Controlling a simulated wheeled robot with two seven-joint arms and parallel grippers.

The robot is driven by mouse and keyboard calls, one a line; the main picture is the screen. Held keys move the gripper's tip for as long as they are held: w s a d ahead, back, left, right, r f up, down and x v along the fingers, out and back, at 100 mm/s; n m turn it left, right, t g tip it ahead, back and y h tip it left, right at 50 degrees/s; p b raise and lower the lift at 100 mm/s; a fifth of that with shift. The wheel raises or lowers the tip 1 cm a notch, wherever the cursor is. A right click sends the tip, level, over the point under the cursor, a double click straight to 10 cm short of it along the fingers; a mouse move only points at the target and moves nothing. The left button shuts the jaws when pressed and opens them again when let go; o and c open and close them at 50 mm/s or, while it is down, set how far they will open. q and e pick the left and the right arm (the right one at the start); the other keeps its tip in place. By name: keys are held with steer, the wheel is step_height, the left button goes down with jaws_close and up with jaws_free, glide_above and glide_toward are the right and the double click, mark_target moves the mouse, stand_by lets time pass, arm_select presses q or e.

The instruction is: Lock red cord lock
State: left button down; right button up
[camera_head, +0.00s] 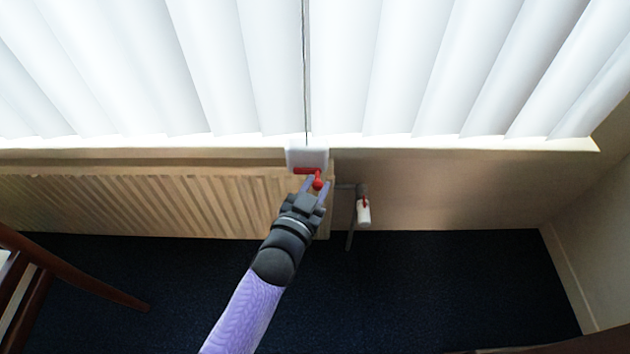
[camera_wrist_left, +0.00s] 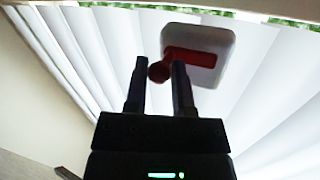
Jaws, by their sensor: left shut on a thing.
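The red cord lock (camera_head: 308,171) is a red lever with a round knob on a white plate (camera_head: 307,155) below the blinds. A thin dark cord (camera_head: 305,70) runs down the blinds to the plate. My left gripper (camera_head: 315,184) reaches up to the lock, its two fingers on either side of the knob, shut on it. In the left wrist view the lever (camera_wrist_left: 190,57) lies nearly level across the white plate (camera_wrist_left: 200,40), and the knob (camera_wrist_left: 160,72) sits between the fingertips (camera_wrist_left: 160,66). My right gripper is not in view.
A beige ribbed radiator (camera_head: 150,205) stands under the sill at the left. A white valve (camera_head: 363,212) with a red part hangs on a pipe right of my gripper. A wooden chair (camera_head: 80,270) is at the left. Dark carpet (camera_head: 450,285) is clear at the right.

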arm_select(q)
steer(key=c, duration=0.7)
jaws_free()
steer(key=shift+f, duration=0.1)
steer(key=shift+o, duration=1.1)
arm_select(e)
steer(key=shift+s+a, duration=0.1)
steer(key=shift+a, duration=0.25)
arm_select(q)
steer(key=shift+s+a, duration=0.1)
steer(key=shift+s, duration=0.2)
steer(key=p+v, duration=0.4)
steer(key=v, duration=0.5)
steer(key=shift+s+p, duration=0.2)
steer(key=shift+p, duration=0.1)
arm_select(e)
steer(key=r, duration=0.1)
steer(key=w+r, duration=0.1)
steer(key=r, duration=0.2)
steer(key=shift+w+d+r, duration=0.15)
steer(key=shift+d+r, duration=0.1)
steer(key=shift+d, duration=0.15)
arm_select(q)
steer(key=shift+a, duration=0.1)
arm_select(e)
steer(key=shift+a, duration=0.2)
